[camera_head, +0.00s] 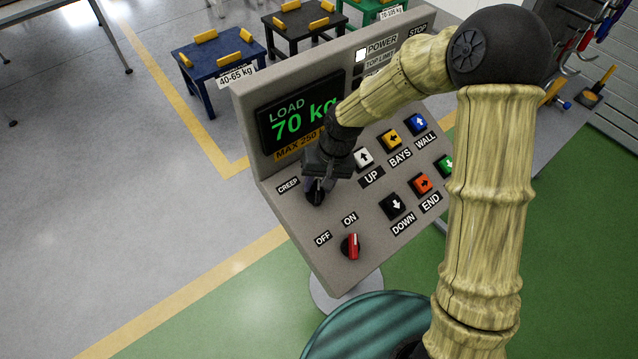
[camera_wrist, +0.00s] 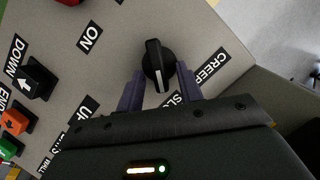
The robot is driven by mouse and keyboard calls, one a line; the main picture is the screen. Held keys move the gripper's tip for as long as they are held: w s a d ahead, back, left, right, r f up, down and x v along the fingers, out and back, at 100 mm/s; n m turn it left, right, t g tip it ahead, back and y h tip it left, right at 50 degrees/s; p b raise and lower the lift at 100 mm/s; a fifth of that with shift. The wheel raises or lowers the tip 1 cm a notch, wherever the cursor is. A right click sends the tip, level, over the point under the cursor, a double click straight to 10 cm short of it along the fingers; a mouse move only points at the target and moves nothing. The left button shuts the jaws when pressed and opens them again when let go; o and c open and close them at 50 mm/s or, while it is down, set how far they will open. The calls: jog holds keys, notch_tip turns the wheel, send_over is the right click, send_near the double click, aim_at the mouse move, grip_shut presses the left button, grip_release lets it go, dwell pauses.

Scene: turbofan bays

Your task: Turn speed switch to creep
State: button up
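The speed switch is a black rotary knob (camera_wrist: 158,62) with a white pointer line, on the grey control panel (camera_head: 318,235). The line points toward a partly hidden label starting "SL" (camera_wrist: 176,98), not toward the CREEP label (camera_wrist: 208,66). In the head view the knob (camera_head: 314,197) sits just right of the CREEP label (camera_head: 287,186), partly covered by my gripper (camera_head: 321,184). In the wrist view my gripper (camera_wrist: 160,80) is open, its two purple fingers on either side of the knob's near part. Small gaps seem to show; I cannot tell if either finger touches.
A red ON/OFF switch (camera_head: 350,246) is below the knob. UP (camera_head: 363,158), DOWN (camera_head: 396,207) and other arrow buttons are to the right. The load display (camera_head: 300,115) reads 70 kg above. Small tables (camera_head: 220,65) stand behind the panel.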

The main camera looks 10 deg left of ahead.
jog(key=shift+a+f, duration=0.15)
jog(key=shift+f, duration=0.5)
grip_shut()
